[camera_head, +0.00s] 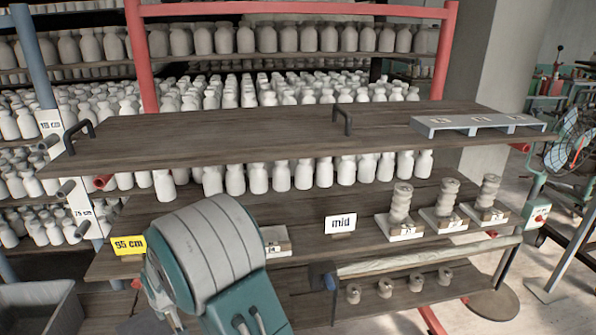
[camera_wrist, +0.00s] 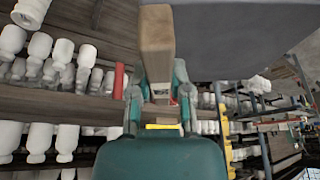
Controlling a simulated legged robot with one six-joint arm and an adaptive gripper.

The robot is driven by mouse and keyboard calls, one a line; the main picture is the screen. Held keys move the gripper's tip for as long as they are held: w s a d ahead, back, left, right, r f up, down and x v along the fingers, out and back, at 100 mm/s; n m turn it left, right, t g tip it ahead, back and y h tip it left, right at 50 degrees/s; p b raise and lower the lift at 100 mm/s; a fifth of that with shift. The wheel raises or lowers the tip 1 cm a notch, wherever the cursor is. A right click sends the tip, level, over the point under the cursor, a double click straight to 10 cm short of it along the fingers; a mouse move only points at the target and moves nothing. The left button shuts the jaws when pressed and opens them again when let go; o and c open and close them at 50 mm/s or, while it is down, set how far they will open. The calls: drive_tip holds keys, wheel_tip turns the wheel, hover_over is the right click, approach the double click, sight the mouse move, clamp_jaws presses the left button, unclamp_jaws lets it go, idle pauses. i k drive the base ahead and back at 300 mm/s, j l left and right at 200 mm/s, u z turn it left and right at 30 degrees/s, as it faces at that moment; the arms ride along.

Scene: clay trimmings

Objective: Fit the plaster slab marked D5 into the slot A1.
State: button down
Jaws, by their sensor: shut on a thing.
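My gripper (camera_wrist: 160,92) is shut on a tan block (camera_wrist: 157,45), which sticks out beyond the fingers in the wrist view. No mark shows on it, so I cannot tell whether it is slab D5. In the head view my arm hides most of the gripper and the held block. A light grey rack (camera_head: 478,124) with several small labels lies on the right end of the top shelf. The labels are too small to read, so I cannot tell which slot is A1.
The top shelf (camera_head: 250,133) is mostly bare, with black handles. Below stand a "mid" sign (camera_head: 340,223), a yellow "95 cm" sign (camera_head: 129,246) and labelled bases carrying ribbed clay stacks (camera_head: 401,203). A grey bin (camera_head: 40,308) is lower left. White bottles crowd behind.

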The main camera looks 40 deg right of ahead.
sight(468, 125)
drive_tip(key=k+z, duration=0.15)
drive_tip(key=k, duration=0.4)
drive_tip(key=k+l+z, duration=0.2)
drive_tip(key=k, duration=0.35)
drive_tip(key=l+z, duration=0.1)
drive_tip(key=z, duration=0.35)
drive_tip(key=i+z, duration=0.15)
drive_tip(key=z, duration=0.7)
drive_tip(key=i, duration=0.05)
